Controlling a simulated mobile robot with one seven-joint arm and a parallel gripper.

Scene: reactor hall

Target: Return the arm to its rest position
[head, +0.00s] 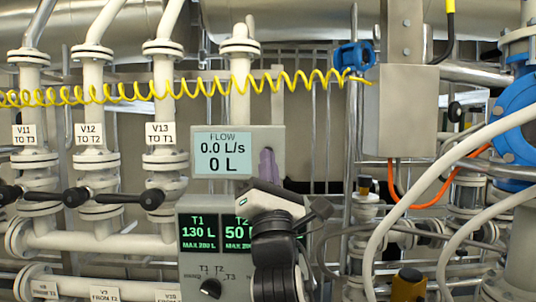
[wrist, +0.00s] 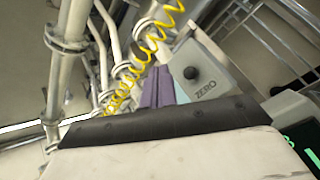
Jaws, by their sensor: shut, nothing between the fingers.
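My gripper (head: 268,155) is raised in front of the panels in the head view, with its purple fingers pointing up beside the right part of the flow meter box (head: 265,137). In the wrist view my gripper (wrist: 160,73) shows its purple fingers shut together with nothing between them. The flow meter's side with a black knob (wrist: 191,72) labelled ZERO is close to the right of the fingers. I cannot tell whether the fingers touch the box. My arm hides part of the T2 display (head: 238,232).
White pipes with black-handled valves V11 (head: 38,195), V12 and V13 stand at left. A yellow coiled hose (head: 200,90) spans above the flow meter. A grey box (head: 400,110), an orange cable (head: 430,195) and blue flanges (head: 515,110) are at right. A selector knob (head: 210,288) is below.

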